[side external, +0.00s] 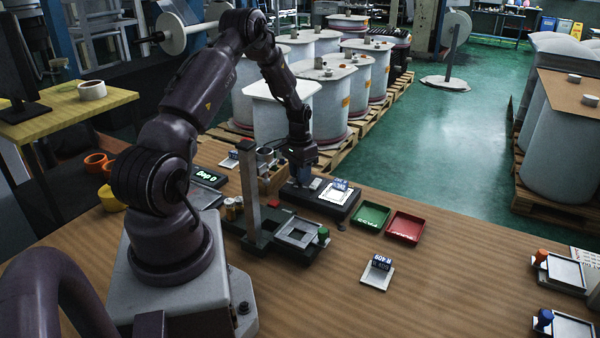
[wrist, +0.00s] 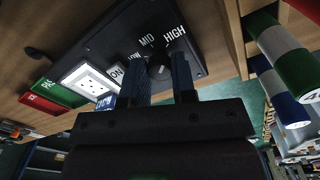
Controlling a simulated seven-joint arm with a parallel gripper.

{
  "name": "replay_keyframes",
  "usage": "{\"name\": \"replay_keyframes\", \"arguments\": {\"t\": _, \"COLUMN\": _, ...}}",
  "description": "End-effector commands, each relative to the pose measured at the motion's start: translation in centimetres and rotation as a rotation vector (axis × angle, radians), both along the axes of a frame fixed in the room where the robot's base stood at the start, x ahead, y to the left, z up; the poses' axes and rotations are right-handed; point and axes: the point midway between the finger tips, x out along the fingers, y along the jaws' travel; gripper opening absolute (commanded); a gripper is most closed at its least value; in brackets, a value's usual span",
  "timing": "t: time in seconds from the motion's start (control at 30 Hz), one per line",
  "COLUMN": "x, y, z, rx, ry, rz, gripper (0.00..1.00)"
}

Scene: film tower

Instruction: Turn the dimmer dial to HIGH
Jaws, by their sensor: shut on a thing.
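The dimmer dial (wrist: 160,71) is a small dark round knob on the black light box (wrist: 110,35), with LOW, MID and HIGH printed in white around it. My gripper (wrist: 159,66) has its two fingers on either side of the dial, shut on it. The dial's pointer is too dark to read, so I cannot tell its setting. In the side view my gripper (side external: 303,177) reaches down to the left end of the light box (side external: 326,205) and hides the dial.
A dark stand with a post (side external: 250,195) is in front, left.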

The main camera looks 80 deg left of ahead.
Motion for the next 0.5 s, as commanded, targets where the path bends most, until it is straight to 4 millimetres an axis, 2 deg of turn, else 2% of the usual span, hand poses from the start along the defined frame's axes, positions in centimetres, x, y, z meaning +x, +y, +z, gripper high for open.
{"name": "replay_keyframes", "arguments": {"t": 0.23, "x": 0.00, "y": -0.03, "z": 0.08, "rx": -0.001, "ry": 0.001, "rz": -0.130, "gripper": 0.01}}
{"name": "replay_keyframes", "arguments": {"t": 0.5, "x": -0.02, "y": -0.01, "z": 0.08, "rx": -0.002, "ry": 0.001, "rz": -0.190, "gripper": 0.01}}
